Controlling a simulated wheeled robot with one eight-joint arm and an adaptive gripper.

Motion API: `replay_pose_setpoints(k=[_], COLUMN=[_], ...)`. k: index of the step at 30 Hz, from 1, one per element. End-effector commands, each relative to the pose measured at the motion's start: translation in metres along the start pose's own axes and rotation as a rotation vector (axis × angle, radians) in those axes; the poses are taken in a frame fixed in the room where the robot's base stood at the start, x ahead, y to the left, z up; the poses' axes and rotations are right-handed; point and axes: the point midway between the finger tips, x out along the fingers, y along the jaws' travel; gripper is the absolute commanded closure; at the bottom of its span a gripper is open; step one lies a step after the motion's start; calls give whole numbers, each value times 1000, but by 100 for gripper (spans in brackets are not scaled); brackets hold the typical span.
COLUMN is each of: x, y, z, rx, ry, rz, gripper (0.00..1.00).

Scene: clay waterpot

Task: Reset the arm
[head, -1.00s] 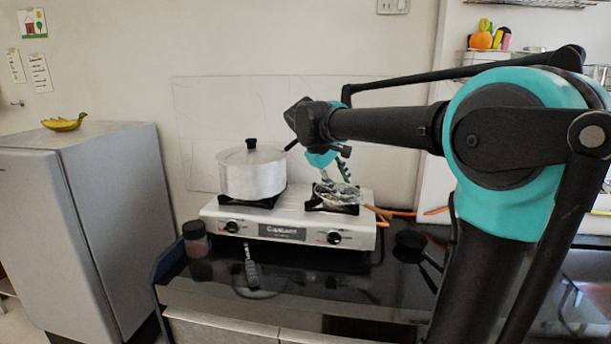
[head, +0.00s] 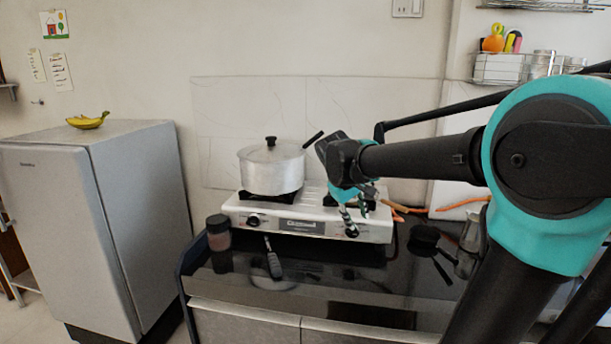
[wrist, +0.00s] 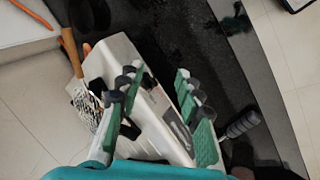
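My arm reaches in from the right in the head view, bent at its teal joint. My gripper (head: 356,222) hangs fingers-down in front of the right side of the white stove (head: 300,226). In the wrist view my gripper (wrist: 158,76) has its two green-padded fingers spread apart. No object is held between them; the stove (wrist: 165,112) shows beyond the gap. The arm's end partly hides the right burner in the head view.
A lidded metal pot (head: 271,170) stands on the left burner. A dark-lidded jar (head: 218,232) and a dark-handled utensil (head: 273,260) are on the black counter (head: 345,272). A wooden handle (wrist: 72,50) shows by the stove. A grey fridge (head: 150,200) stands left.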

Motion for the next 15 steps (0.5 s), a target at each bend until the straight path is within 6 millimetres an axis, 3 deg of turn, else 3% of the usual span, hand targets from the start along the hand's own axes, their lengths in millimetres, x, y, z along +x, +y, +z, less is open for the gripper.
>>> replay_pose_setpoints(k=[7, 12, 15], x=[64, 112, 128], y=[-38, -88, -112], z=[79, 156, 188], rx=[191, 393, 481], ry=[36, 82, 105], rz=[-117, -228, -274], gripper=[64, 64, 64])
